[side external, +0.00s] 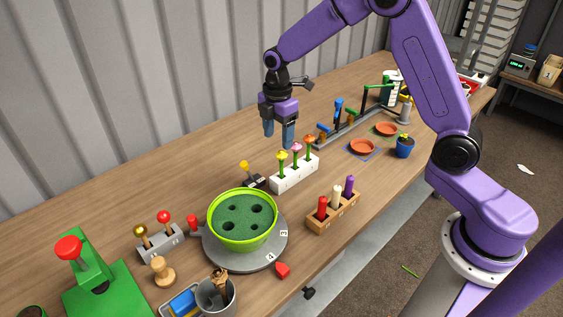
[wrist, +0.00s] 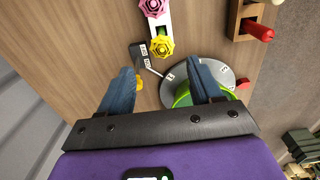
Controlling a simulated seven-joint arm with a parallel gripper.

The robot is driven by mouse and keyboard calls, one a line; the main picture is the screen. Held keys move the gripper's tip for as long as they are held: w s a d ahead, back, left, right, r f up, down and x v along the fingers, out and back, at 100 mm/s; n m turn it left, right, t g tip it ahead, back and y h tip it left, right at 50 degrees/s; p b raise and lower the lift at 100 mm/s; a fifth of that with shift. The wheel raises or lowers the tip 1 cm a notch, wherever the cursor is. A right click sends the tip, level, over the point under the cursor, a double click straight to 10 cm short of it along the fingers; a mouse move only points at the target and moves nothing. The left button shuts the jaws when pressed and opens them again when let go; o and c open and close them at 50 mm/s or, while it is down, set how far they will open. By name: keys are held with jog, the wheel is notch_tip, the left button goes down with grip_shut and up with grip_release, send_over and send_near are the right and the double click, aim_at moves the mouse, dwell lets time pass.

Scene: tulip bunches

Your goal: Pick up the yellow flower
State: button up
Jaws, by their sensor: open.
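The yellow flower (side external: 281,155) stands upright on a green stem in the near-left end of a white block (side external: 290,181). A pink flower (side external: 297,147) and an orange flower (side external: 309,139) stand in the same block. My gripper (side external: 278,139) is open and empty, pointing down, above the yellow flower in the side view. In the wrist view the yellow flower (wrist: 162,46) lies just beyond the gap between my two blue fingers (wrist: 163,77), touching neither. The pink flower (wrist: 153,7) is farther on, at the top edge.
A green pot (side external: 242,221) with holes stands on a grey turntable (side external: 268,254). A small dark switch with a yellow knob (side external: 245,167) is left of the block. A wooden rack (side external: 333,213) with coloured pegs is to the right.

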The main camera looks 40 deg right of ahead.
aim_at(281, 160)
notch_tip(281, 160, down, 4)
jog(key=shift+s+d+f, duration=0.1)
jog(key=shift+d+f, duration=0.05)
jog(key=shift+f, duration=1.2)
jog(key=shift+s+d+f, duration=0.1)
jog(key=shift+f, duration=1.2)
jog(key=c, duration=1.1)
